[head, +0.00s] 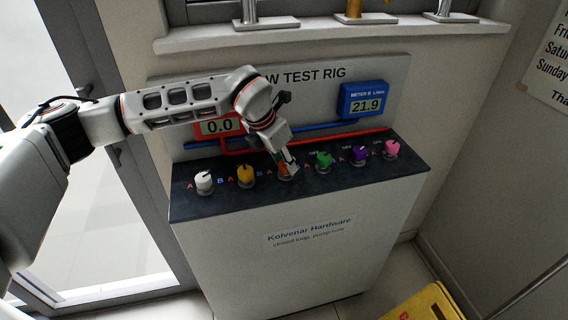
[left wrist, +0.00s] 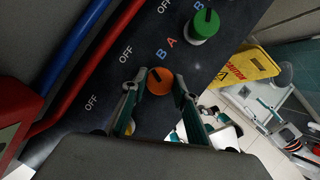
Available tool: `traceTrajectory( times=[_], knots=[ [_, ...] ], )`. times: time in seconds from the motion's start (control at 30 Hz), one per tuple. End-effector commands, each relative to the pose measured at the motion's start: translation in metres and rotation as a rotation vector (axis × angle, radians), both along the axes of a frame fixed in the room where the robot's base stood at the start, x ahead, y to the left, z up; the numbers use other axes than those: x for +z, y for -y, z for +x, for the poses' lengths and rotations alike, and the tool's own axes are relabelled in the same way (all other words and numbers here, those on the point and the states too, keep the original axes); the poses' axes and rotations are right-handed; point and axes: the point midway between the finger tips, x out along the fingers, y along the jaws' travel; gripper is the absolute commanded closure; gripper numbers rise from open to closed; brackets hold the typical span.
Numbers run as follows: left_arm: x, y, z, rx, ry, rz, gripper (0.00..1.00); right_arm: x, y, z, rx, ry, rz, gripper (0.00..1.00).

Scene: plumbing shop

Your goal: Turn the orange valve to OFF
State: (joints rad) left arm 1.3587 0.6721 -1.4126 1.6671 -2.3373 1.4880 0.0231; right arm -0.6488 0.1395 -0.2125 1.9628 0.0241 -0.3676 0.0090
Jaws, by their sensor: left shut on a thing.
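The orange valve (left wrist: 159,82) is a round knob with a dark pointer mark on the black panel top. In the left wrist view it sits between the two fingers, and an OFF label lies up and left of it, with blue B and red A letters nearby. The pointer's exact setting is hard to tell. My left gripper (left wrist: 157,91) is shut on the orange valve, one finger at each side. In the head view my left gripper (head: 290,168) comes down from above and hides most of the orange valve (head: 282,173). My right gripper is not in view.
White (head: 204,181) and yellow (head: 245,174) knobs stand left of the orange one; green (head: 323,158), purple (head: 359,154) and pink (head: 392,147) knobs stand right. The red meter (head: 219,127) reads 0.0; the blue meter (head: 364,101) reads 21.9. Pipes run behind the knobs.

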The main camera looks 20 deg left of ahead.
Motion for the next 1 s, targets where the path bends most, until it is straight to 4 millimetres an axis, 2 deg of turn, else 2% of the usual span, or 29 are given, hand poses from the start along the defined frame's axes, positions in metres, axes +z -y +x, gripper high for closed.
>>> traceTrajectory(
  times=[0.4,1.0],
  knots=[
    [0.001,0.002,0.000,0.251,0.002,0.000,0.93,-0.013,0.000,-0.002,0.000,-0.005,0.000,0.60],
    [0.002,0.002,0.000,0.314,0.002,-0.001,0.93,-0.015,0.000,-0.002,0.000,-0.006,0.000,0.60]
  ],
)
